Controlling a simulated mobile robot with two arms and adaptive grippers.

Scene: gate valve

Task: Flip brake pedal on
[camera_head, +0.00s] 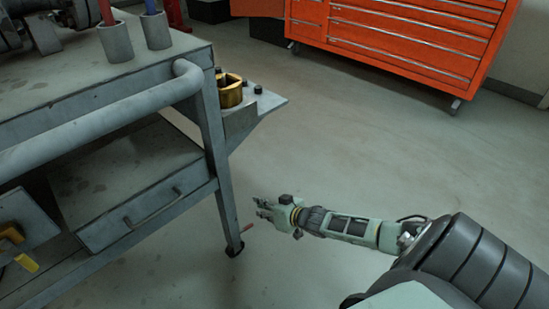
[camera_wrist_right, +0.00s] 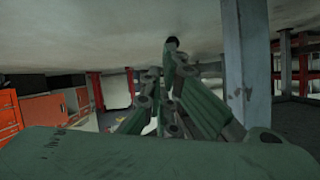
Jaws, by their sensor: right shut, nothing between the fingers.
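The brake pedal is a small red lever (camera_head: 247,227) at the foot of the grey cart's right front leg, just above the dark caster (camera_head: 234,249). My right gripper (camera_head: 257,206) is shut and empty. In the head view it appears just above and to the right of the red lever, with its fingers pointing left. Whether it touches the lever is hard to tell. In the right wrist view the green fingers (camera_wrist_right: 172,85) are together, beside a grey leg (camera_wrist_right: 246,65). I cannot make out the pedal there. My left gripper is not in view.
The grey cart (camera_head: 120,110) has a tubular handle (camera_head: 100,120), a drawer (camera_head: 145,215) and a side shelf with a brass ring (camera_head: 230,90). An orange tool cabinet (camera_head: 400,40) stands at the back. The floor between is clear.

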